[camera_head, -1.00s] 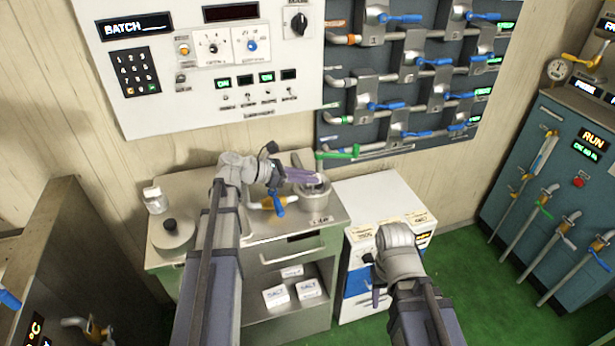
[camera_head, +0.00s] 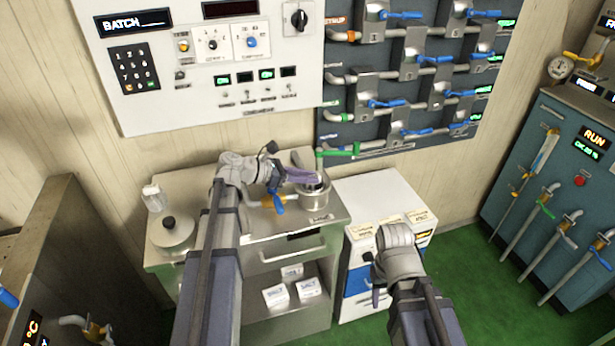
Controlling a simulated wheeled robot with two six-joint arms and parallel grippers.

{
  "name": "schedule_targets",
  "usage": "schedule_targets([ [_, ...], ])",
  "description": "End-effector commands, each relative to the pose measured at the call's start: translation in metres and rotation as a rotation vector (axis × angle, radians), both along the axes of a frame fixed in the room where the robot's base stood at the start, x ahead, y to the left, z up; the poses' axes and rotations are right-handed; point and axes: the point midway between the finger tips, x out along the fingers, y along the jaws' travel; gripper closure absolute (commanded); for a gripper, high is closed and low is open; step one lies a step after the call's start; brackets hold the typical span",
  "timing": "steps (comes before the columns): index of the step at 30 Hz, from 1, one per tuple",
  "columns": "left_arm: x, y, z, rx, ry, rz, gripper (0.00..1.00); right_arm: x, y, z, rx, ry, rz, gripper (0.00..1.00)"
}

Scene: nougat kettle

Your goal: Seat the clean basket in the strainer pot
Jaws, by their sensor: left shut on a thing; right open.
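The strainer pot (camera_head: 315,200) is a small grey metal pot at the right end of the steel counter, below a green-handled pipe. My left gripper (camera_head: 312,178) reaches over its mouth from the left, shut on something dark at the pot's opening. That thing is mostly hidden by the fingers, and I cannot tell whether it is the basket or how deep it sits. My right gripper (camera_head: 376,290) is open and apart from the pot, low in front of the white cabinet. Its fingers are small and partly hidden by its wrist.
The steel counter (camera_head: 200,190) also holds a round lidded pot (camera_head: 171,233) and a glass jar (camera_head: 153,198) at left. The white cabinet (camera_head: 375,195) with labelled bins stands to the right. The valve panel (camera_head: 345,105) hangs behind. Salt boxes (camera_head: 308,288) lie on the shelf below.

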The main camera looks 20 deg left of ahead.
Motion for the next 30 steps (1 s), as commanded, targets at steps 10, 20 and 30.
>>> schedule_targets([
  [10,0.0,0.0,-0.0022,0.0,0.0,0.0,1.0,0.0,0.0,-0.0022,0.0,0.0,0.0,0.5],
  [20,0.0,-0.0001,-0.0022,0.0,0.0,0.0,0.56,0.0,0.0,-0.0022,0.0,0.0,0.0,0.5],
  [30,0.0,0.0,-0.0024,0.0,0.0,0.0,0.38,0.0,0.0,-0.0023,0.0,0.0,0.0,0.5],
])
